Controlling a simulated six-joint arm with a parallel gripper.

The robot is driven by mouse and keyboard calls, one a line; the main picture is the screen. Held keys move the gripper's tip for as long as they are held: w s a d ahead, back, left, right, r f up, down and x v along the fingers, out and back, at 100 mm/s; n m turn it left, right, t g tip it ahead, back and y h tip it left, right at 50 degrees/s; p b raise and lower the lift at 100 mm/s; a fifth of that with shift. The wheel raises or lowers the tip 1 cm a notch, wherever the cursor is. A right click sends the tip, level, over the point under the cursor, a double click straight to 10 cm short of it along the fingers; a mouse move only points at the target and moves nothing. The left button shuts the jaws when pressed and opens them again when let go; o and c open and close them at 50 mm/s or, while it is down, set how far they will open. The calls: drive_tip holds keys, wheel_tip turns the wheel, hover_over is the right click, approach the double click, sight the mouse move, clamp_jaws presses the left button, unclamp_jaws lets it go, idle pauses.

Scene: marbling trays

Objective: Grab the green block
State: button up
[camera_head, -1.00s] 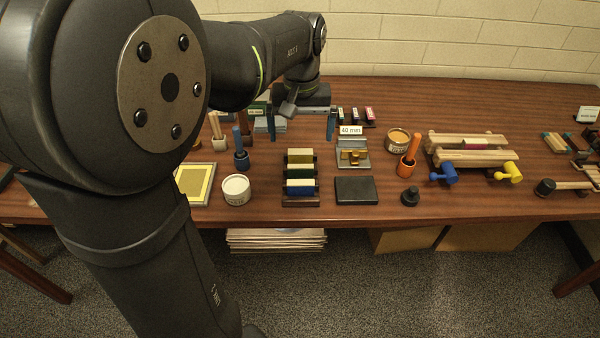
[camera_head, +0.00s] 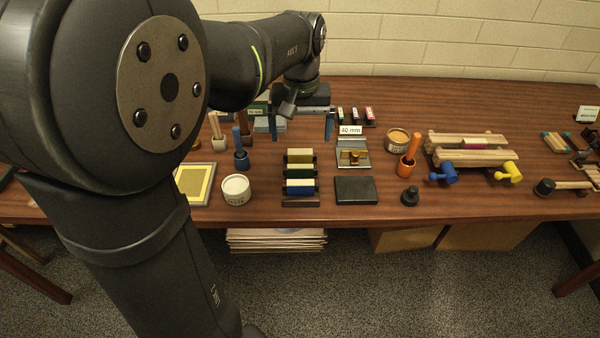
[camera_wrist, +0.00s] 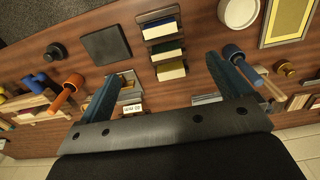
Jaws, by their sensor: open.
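The green block (camera_head: 300,171) sits in the middle of a dark rack (camera_head: 316,200), between a yellow block (camera_head: 300,156) and a blue block with a pale side (camera_head: 300,187). In the wrist view the green block (camera_wrist: 166,52) shows between the fingers' lines, beyond their tips, with its pale side visible. My gripper (camera_head: 302,126) is open and empty, behind the rack as the head view sees it. In the wrist view my gripper (camera_wrist: 160,72) has its two blue fingers wide apart, touching none of the blocks.
A white tub (camera_head: 236,190) and a blue-handled tool (camera_head: 241,156) stand left of the rack. A dark slab (camera_head: 356,190) and a metal plate with brass parts (camera_head: 353,157) lie to its right. An orange-handled tool (camera_head: 410,155) stands further right. Bare wood shows between them.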

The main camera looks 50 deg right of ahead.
hover_over(300, 165)
drive_tip(key=a, duration=0.1)
wheel_tip(300, 165, down, 2)
wheel_tip(300, 165, down, 12)
drive_tip(key=shift+w+d+r, duration=0.1)
drive_tip(key=shift+d, duration=0.05)
drive_tip(key=shift+d+f, duration=0.15)
drive_tip(key=shift+f, duration=1.3)
drive_tip(key=shift+d+f, duration=0.15)
drive_tip(key=shift+f, duration=1.3)
drive_tip(key=c, duration=1)
drive_tip(key=shift+c, duration=0.2)
drive_tip(key=shift+r, duration=0.15)
